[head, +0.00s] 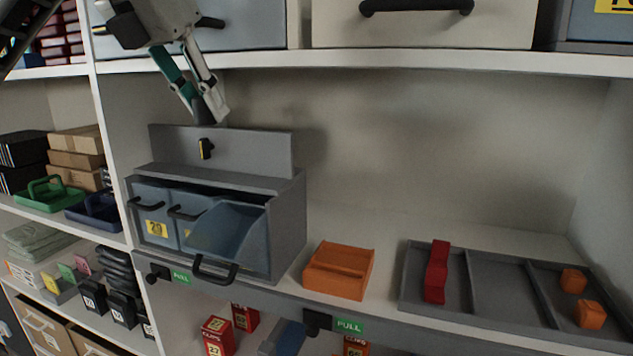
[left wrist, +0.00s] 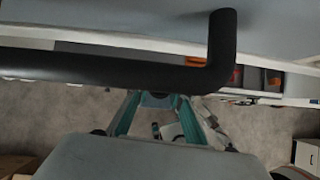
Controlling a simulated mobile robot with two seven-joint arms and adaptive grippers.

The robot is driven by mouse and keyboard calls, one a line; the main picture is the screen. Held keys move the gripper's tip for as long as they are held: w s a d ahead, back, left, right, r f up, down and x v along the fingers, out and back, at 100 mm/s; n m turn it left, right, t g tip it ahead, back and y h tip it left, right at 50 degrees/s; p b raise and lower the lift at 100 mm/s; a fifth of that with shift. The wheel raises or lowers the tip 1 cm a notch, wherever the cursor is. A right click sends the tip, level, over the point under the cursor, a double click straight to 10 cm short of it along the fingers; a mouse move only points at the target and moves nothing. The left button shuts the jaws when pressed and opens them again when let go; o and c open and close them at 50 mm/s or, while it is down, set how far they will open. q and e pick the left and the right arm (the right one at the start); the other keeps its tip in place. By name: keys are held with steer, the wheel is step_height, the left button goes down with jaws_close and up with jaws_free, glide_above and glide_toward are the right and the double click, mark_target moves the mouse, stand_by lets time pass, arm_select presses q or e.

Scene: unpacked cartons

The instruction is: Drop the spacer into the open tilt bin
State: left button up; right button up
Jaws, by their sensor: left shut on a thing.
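My left gripper (head: 208,112) comes down from the top left in the head view. Its fingers are shut on a small dark grey piece, the spacer (head: 203,106), mostly hidden by the fingertips. The gripper is above and behind the open tilt bin (head: 230,232), near the top of the grey back panel. The bin is tipped forward at the right of a grey cabinet (head: 287,225), its mouth facing up and its black handle low in front. In the left wrist view the teal fingers (left wrist: 156,97) converge behind a black drawer handle. My right gripper is not in view.
Closed bins (head: 157,222) stand left of the open one. An orange box (head: 339,270) and a grey divided tray (head: 497,290) with a red piece and orange cubes are to the right. The upper shelf edge (head: 400,60) and drawer handles lie close to my arm.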

mark_target(207, 123)
arm_select(q)
step_height(207, 123, down, 3)
steer(key=b, duration=0.3)
steer(key=shift+w+f, duration=0.1)
steer(key=shift+f, duration=0.25)
steer(key=shift+f+b, duration=0.25)
steer(key=shift+b, duration=0.25)
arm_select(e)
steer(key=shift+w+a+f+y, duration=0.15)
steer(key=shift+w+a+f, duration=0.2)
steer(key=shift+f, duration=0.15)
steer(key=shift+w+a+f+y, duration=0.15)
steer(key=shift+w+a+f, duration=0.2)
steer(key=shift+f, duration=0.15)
arm_select(q)
steer(key=o, duration=0.9)
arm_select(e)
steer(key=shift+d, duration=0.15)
arm_select(q)
steer(key=v, duration=1.2)
